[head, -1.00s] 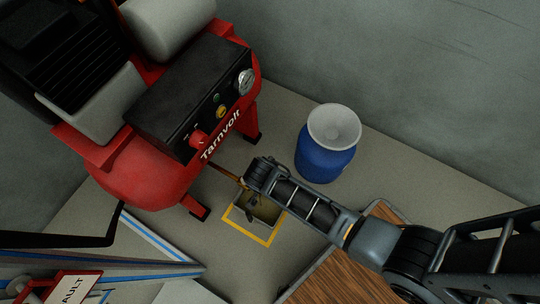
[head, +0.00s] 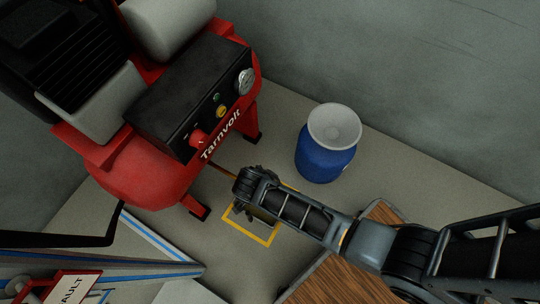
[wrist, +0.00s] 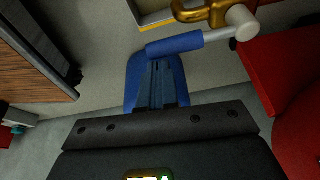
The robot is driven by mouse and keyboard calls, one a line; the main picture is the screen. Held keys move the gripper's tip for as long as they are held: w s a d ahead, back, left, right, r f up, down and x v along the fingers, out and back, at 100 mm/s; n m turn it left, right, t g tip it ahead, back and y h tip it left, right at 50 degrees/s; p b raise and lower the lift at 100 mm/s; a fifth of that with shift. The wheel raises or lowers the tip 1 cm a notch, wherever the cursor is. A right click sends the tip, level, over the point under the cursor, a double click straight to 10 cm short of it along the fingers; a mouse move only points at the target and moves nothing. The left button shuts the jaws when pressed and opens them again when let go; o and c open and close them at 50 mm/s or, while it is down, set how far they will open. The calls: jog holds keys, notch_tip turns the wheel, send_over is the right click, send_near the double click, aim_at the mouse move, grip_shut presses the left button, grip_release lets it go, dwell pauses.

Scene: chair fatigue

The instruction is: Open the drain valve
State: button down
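In the wrist view a drain valve has a brass body (wrist: 205,10), a whitish round end (wrist: 242,22) and a lever with a blue sleeve (wrist: 175,44). The lever lies nearly level across the picture. My gripper (wrist: 160,64) has its dark fingers close together, with nothing seen between them. Their tips are right by the lever's blue sleeve; I cannot tell whether they touch it. My wrist hides the valve there.
A wooden top (head: 345,275) is at the lower right. A blue-striped panel (head: 120,264) and a red-framed sign (head: 70,288) are at the lower left.

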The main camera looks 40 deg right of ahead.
jog(key=shift+a, duration=0.2)
notch_tip(320, 180, up, 10)
jog(key=p, duration=0.4)
jog(key=shift+d, duration=0.4)
jog(key=shift+r, duration=0.1)
dwell(0.4)
